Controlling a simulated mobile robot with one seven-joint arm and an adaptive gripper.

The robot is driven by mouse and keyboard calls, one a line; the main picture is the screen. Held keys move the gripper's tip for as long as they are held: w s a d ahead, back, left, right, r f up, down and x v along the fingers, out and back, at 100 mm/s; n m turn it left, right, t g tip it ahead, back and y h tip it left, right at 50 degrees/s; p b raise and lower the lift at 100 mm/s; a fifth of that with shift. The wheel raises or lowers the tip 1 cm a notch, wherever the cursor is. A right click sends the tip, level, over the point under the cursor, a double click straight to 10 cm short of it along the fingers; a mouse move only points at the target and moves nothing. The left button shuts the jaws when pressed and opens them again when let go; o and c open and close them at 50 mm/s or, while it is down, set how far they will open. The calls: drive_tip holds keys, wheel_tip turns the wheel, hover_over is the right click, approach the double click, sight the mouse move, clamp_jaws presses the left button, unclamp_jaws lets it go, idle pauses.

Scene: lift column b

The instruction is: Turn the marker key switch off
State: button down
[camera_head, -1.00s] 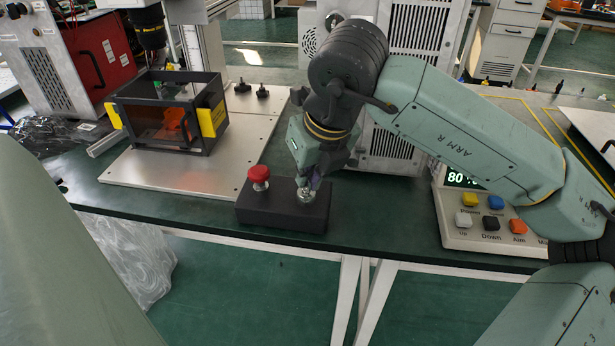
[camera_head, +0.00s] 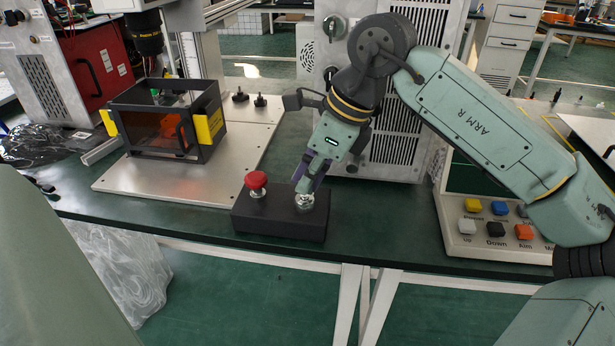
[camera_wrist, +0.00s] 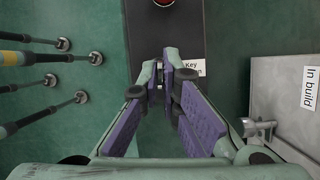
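A black box (camera_head: 280,218) at the table's front edge carries a red button (camera_head: 256,182) and, to its right, a silver round key switch (camera_head: 304,201). My gripper (camera_head: 308,186) points down at the switch, its tips at or just above it, tilted with the wrist to the upper right. In the wrist view my gripper's purple-padded fingers (camera_wrist: 166,78) converge to a narrow gap over the box (camera_wrist: 165,32). The tips hide the key itself, and I cannot tell whether they hold it. A partly covered white label reading "Key" (camera_wrist: 195,67) sits beside them.
A dark-framed enclosure with yellow handles (camera_head: 208,128) stands on a metal plate (camera_head: 150,184) at left. A control panel with coloured buttons (camera_head: 495,240) is at right. A grey vented cabinet (camera_head: 405,155) stands behind. Floor lies past the front edge.

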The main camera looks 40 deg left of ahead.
drive_tip(key=shift+n+h, duration=0.3)
drive_tip(key=shift+n, duration=0.4)
drive_tip(key=c, duration=1.8)
unclamp_jaws()
drive_tip(key=shift+r, duration=0.1)
drive_tip(key=v, duration=1.1)
drive_tip(key=shift+w+d+r, duration=0.2)
drive_tip(key=shift+w+r, duration=0.1)
drive_tip(key=shift+s+f+g, duration=0.1)
drive_tip(key=shift+g, duration=0.2)
